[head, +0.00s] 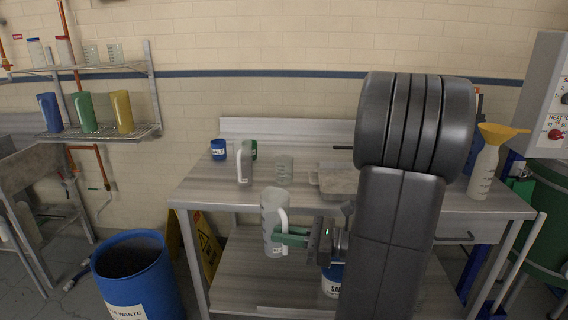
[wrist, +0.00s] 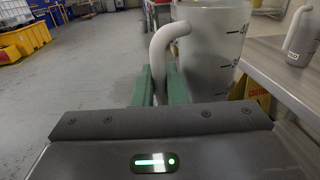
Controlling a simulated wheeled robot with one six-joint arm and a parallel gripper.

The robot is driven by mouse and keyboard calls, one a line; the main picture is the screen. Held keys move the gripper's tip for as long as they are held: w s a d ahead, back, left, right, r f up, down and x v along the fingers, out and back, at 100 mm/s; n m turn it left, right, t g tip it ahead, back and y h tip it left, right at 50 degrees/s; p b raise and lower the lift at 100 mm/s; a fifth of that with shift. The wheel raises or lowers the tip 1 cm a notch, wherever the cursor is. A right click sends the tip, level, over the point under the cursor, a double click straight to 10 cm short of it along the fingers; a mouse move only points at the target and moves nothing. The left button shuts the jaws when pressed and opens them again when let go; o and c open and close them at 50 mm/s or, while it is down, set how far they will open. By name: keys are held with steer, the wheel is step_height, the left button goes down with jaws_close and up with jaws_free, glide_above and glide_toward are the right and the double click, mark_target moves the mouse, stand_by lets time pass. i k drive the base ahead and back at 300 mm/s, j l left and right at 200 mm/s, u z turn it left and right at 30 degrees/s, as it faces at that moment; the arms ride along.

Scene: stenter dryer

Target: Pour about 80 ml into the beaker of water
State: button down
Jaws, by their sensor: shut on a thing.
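My gripper (head: 291,237) has green fingers shut on the handle of a translucent graduated jug (head: 272,222). The jug is held in front of the table's front edge, nearly upright with a slight tilt. In the wrist view the jug (wrist: 220,55) shows level marks, and its white handle sits between the fingers (wrist: 161,85). A clear beaker (head: 284,168) stands on the table, behind the held jug. Its water level is too small to tell. A second pale jug (head: 243,163) with a handle stands left of the beaker; it also shows in the wrist view (wrist: 301,38).
The table (head: 210,192) also bears a blue tub (head: 218,149), a green tub (head: 253,150), a grey tray (head: 338,181) and a bottle with a yellow funnel (head: 484,172). A blue waste drum (head: 140,280) stands at front left, with a yellow caution sign (head: 207,243) beside it.

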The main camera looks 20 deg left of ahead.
mark_target(283, 163)
steer(key=i, duration=0.95)
